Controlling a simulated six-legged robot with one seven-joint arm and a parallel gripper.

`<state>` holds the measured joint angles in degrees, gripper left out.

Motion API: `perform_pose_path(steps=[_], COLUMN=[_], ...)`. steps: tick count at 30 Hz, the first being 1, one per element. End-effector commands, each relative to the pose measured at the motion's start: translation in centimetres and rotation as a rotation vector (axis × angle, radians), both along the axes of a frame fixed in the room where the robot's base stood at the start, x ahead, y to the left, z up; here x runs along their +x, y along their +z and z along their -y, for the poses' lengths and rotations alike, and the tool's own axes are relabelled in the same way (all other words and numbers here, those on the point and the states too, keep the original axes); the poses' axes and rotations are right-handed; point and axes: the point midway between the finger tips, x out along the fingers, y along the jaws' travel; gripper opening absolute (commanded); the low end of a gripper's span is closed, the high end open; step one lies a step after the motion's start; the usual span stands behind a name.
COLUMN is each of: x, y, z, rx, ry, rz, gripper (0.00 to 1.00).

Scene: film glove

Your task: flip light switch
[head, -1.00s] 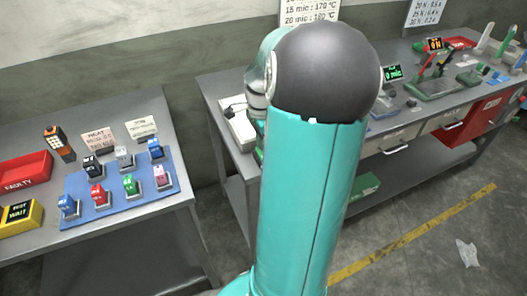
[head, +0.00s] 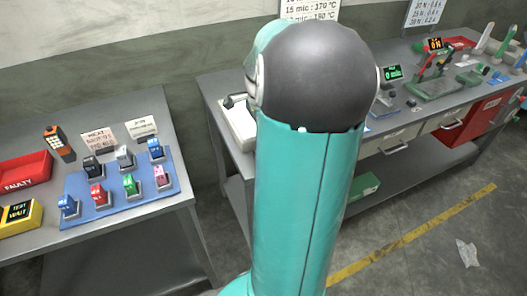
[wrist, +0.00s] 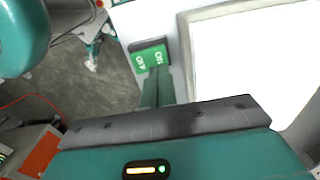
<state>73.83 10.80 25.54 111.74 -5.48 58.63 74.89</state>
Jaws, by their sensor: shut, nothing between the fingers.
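A green rocker switch (wrist: 150,58) marked ON and OFF sits on a pale panel in the wrist view, left of a bright white lit surface (wrist: 250,55). My gripper (wrist: 157,76) is shut and empty. Its fingertips overlap the lower edge of the switch in the picture; I cannot tell whether they touch it. In the head view my own arm hides the gripper and the switch.
A white box (head: 238,124) on the right bench shows beside my arm. The left bench holds a blue board (head: 115,211) with several coloured switch-like blocks, a red FAULTY bin (head: 25,170) and a yellow TEST WAIT box (head: 20,216).

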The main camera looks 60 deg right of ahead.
Motion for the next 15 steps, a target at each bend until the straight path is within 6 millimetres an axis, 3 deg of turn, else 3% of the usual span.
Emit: perform_pose_path(steps=[15], x=[0.0], y=[3.4], z=[-0.1], rx=[-0.001], ry=[0.001], rz=[0.001], gripper=[0.00])
